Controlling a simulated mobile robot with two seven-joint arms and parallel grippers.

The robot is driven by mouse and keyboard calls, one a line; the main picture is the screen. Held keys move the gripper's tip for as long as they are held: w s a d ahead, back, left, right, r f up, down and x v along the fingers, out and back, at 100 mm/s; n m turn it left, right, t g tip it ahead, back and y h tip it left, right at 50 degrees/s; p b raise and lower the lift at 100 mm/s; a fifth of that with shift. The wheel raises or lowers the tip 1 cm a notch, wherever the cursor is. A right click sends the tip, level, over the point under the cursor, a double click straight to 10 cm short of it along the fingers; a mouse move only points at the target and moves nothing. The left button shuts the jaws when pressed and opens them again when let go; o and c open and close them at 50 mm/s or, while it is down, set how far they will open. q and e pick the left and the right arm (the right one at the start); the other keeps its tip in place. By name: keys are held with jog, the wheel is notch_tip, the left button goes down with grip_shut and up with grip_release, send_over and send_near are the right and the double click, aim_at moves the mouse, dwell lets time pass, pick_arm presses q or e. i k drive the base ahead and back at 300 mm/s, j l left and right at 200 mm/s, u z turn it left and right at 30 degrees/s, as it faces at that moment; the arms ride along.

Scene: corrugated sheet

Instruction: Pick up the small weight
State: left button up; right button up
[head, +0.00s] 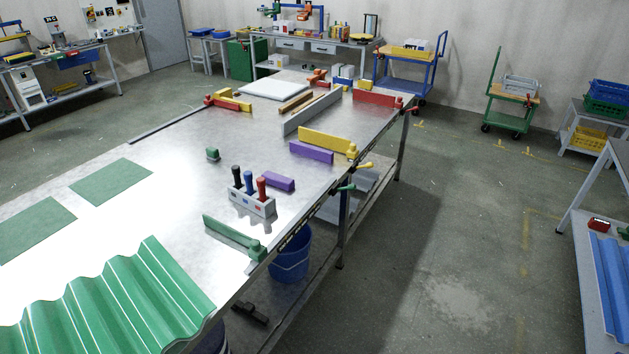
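A small dark green block with a rounded top (212,154) stands alone on the metal workbench (180,185), left of the tool holder; it looks like the small weight, but I cannot be sure at this size. A purple block (279,181) lies behind the holder, and a longer purple bar (311,152) lies farther back by the right edge. Neither of my grippers shows in the head view.
A grey holder (251,203) carries black, blue and red handled tools. A green corrugated sheet (110,300) covers the near left. Green and yellow stops (326,142) line the right edge. Two green mats (110,181) lie left. A blue bucket (290,260) stands below.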

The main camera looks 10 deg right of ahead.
aim_at(274, 179)
jog(key=i+l+z, duration=0.3)
jog(key=i, duration=0.15)
jog(key=i+z, duration=0.3)
jog(key=i, duration=0.15)
jog(key=i+l+u, duration=0.1)
jog(key=i+u, duration=0.15)
jog(key=i, duration=0.15)
jog(key=i+l+u, duration=0.3)
jog(key=i, duration=0.15)
jog(key=i+l+u, duration=0.25)
jog(key=i, duration=0.15)
jog(key=i+l+u, duration=0.2)
jog(key=u, duration=0.2)
jog(key=i+l, duration=0.05)
jog(key=i, duration=0.05)
